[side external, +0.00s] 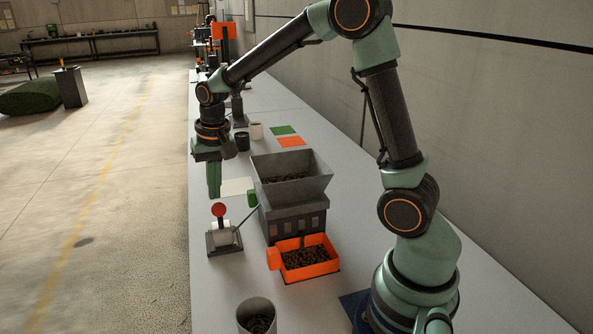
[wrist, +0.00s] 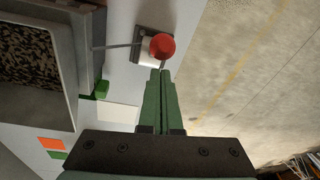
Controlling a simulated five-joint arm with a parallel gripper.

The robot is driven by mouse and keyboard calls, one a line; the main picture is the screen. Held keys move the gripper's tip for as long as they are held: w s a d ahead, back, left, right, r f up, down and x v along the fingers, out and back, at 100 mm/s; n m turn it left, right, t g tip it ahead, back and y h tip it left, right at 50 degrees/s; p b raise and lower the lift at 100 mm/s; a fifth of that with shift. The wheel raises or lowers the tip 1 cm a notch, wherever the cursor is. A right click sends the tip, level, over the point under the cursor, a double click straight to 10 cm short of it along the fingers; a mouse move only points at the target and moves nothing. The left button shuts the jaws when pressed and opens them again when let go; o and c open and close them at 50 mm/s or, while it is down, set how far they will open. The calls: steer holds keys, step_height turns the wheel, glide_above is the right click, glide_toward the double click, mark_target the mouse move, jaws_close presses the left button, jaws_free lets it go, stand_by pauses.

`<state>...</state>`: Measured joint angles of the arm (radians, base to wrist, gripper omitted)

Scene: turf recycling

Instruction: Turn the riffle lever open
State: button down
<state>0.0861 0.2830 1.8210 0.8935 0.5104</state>
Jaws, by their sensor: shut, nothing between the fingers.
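The riffle lever has a red round knob (side external: 219,209) on a white block, which stands on a dark base plate (side external: 225,245) left of the grey riffle splitter (side external: 290,222). A thin grey rod (side external: 247,215) runs from the block toward the splitter. In the wrist view the red knob (wrist: 162,46) sits just beyond my fingertips, and the rod (wrist: 118,45) runs left from it. My gripper (side external: 214,196) points down with its green fingers shut and empty, close above and behind the knob. In the wrist view my gripper (wrist: 160,73) shows its fingers together. I cannot tell whether they touch the knob.
The splitter's hopper (side external: 292,165) holds dark granules. An orange bin (side external: 308,270) of granules sits at its front. A green tab (side external: 252,198) juts from its side. A cup (side external: 257,316) stands at the front, and the table edge is close on the lever's left.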

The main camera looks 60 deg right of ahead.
steer(key=shift+s+a+f, duration=0.35)
steer(key=shift+s+a, duration=0.25)
steer(key=shift+s, duration=0.05)
steer(key=shift+s+a+f, duration=0.35)
steer(key=shift+s+a, duration=0.25)
steer(key=w+d+r, duration=0.2)
steer(key=w+r, duration=0.2)
steer(key=n+t, duration=0.4)
steer(key=n, duration=0.3)
glide_toward(217, 205)
steer(key=s+a+r, duration=0.1)
steer(key=s+r, duration=0.1)
steer(key=s, duration=0.6)
steer(key=shift+r, duration=0.35)
